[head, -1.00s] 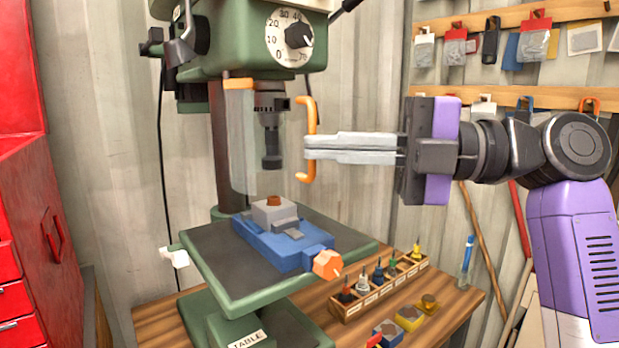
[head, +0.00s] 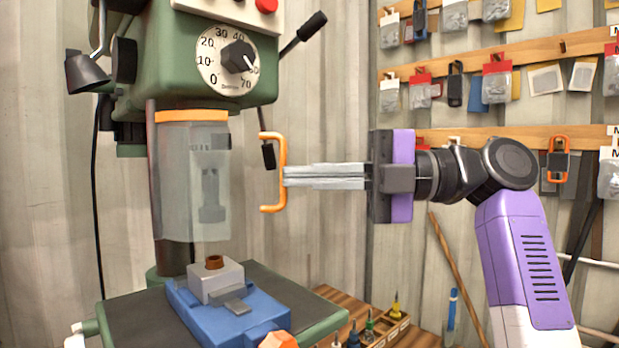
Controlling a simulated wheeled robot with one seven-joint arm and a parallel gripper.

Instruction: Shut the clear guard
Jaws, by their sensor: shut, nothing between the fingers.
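The clear guard (head: 180,190) hangs under the green drill press head, a see-through curved panel with an orange top band (head: 192,116). The grey chuck (head: 211,195) shows through it, so the panel stands in front of the chuck from this view. The orange guard handle (head: 279,165) stands upright to the right of the panel. How the handle joins the panel is hard to see. My gripper (head: 287,177) is shut and empty, pointing left. Its fingertips meet the handle's right side in the picture; I cannot tell whether they touch it.
Below the guard, a blue vise (head: 225,318) with a grey block (head: 216,283) sits on the green press table (head: 125,318). A black feed lever (head: 303,33) sticks out at the upper right. Pegboard rails (head: 490,60) with hanging packs are behind my arm.

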